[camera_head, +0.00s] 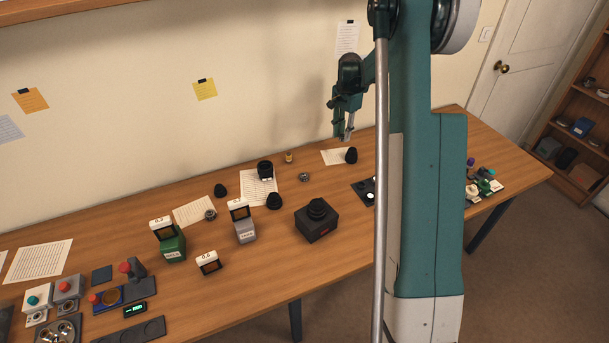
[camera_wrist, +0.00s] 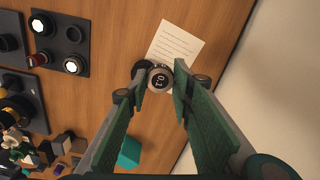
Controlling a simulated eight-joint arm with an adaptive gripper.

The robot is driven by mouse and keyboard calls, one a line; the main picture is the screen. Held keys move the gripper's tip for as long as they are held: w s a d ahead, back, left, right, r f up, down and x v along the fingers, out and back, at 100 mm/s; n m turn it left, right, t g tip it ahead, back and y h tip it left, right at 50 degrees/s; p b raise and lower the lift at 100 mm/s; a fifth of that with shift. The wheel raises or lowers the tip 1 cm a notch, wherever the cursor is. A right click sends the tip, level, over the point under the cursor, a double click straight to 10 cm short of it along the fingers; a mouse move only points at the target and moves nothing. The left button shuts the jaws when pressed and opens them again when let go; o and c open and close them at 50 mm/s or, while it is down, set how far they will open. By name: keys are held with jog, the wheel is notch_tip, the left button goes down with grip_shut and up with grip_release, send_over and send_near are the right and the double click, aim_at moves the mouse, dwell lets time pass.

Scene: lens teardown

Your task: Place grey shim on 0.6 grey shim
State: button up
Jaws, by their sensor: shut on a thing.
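My gripper (camera_head: 346,134) is raised above the back of the table in the head view, pointing down. In the wrist view the gripper (camera_wrist: 159,81) is shut on a small round grey piece (camera_wrist: 160,78) with a dark face; its small marking appears to read 0.1. I take it for the grey shim. A small piece marked 0.6 (camera_head: 208,262), with a white top and dark window, sits on the table at the front centre-left, far from my gripper. Whether a shim lies there is too small to tell.
A green box (camera_head: 173,247) and a grey box (camera_head: 245,231) carry similar marked pieces. A black block with a lens (camera_head: 316,222) stands to their right. Several black caps, papers and small rings lie behind. Trays and red-knobbed fixtures fill the left.

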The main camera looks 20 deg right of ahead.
jog(key=r, duration=0.1)
send_over(304, 175)
jog(key=shift+p, duration=0.4)
jog(key=shift+f+b, duration=0.3)
jog(key=shift+f, duration=2.8)
jog(key=shift+f, duration=1.9)
jog(key=shift+f+b, duration=0.1)
jog(key=shift+b, duration=0.2)
jog(key=o, duration=0.5)
jog(key=shift+f, duration=0.1)
jog(key=shift+c, duration=0.2)
jog(key=o, duration=0.4)
